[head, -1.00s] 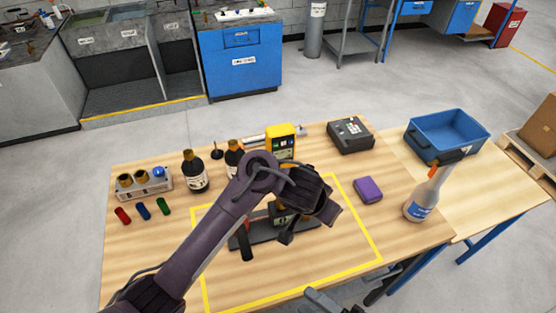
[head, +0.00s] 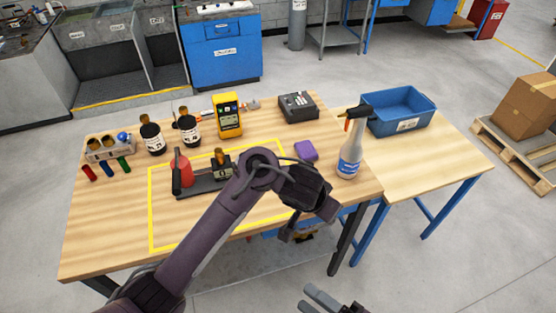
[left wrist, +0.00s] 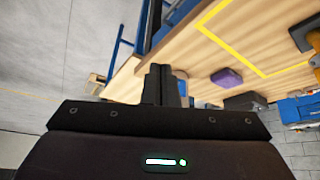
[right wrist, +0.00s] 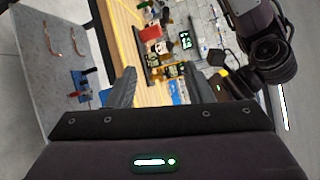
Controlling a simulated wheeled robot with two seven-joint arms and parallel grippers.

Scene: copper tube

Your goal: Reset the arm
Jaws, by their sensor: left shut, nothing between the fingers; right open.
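My left arm comes in from the lower left in the head view. Its dark gripper (head: 290,232) is over the table's front edge, right of the black fixture (head: 202,184). The left wrist view shows its fingers (left wrist: 164,84) together and empty. My right gripper (head: 314,297) is at the bottom of the head view, off the table's front. Its fingers (right wrist: 161,88) are apart and empty in the right wrist view. The fixture, with a red part (head: 180,170) and a brass-topped piece (head: 222,165), stands inside the yellow outline.
The wooden table (head: 110,235) holds dark bottles, a yellow meter (head: 228,115), a grey device (head: 298,106), a purple block (head: 305,151) and a spray bottle (head: 350,150). A blue bin (head: 400,112) is on the right side table. Floor in front is free.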

